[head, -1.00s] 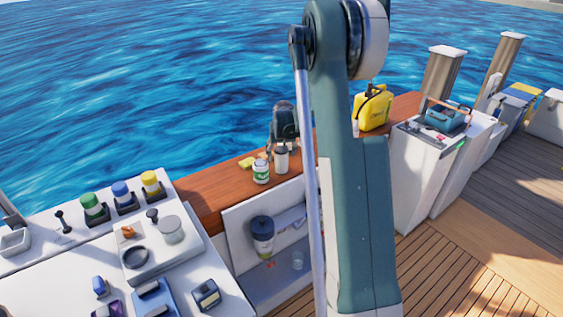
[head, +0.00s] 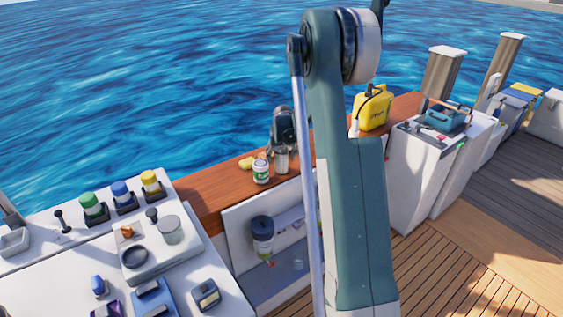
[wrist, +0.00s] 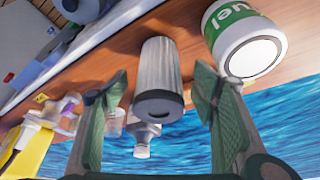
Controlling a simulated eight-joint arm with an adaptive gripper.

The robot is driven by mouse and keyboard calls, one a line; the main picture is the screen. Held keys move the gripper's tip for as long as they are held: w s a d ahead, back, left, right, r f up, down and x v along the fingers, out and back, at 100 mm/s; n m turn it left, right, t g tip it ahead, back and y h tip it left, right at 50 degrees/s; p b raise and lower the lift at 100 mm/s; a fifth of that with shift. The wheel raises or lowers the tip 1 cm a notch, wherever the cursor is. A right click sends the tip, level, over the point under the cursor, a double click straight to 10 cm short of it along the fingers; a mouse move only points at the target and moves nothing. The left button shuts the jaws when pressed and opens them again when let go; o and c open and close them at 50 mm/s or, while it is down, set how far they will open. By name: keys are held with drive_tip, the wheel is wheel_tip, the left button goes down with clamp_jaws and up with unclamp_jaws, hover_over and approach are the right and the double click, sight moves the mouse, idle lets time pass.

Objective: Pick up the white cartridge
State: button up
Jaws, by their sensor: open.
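The white cartridge (head: 281,163) stands upright on the wooden ledge (head: 215,208) in the head view, its top partly covered by my gripper (head: 283,145). In the wrist view the cartridge (wrist: 158,68) is a pale grey-white ribbed cylinder with a dark slot in its end. My gripper is open, with its two green fingers (wrist: 158,100) on either side of the cartridge's near end. Gaps show between the fingers and the cartridge, so it is not gripped.
A white fuel can with a green label (head: 261,172) stands close beside the cartridge and near one finger in the wrist view (wrist: 243,45). A yellow sponge-like item (head: 247,162) and a yellow jug (head: 372,108) are also on the ledge. Clear bottles (wrist: 147,138) show beyond the fingers.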

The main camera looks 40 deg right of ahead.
sight(282, 161)
drive_tip(key=shift+b+x, duration=0.65)
drive_tip(key=shift+x, duration=1.8)
drive_tip(key=c, duration=1)
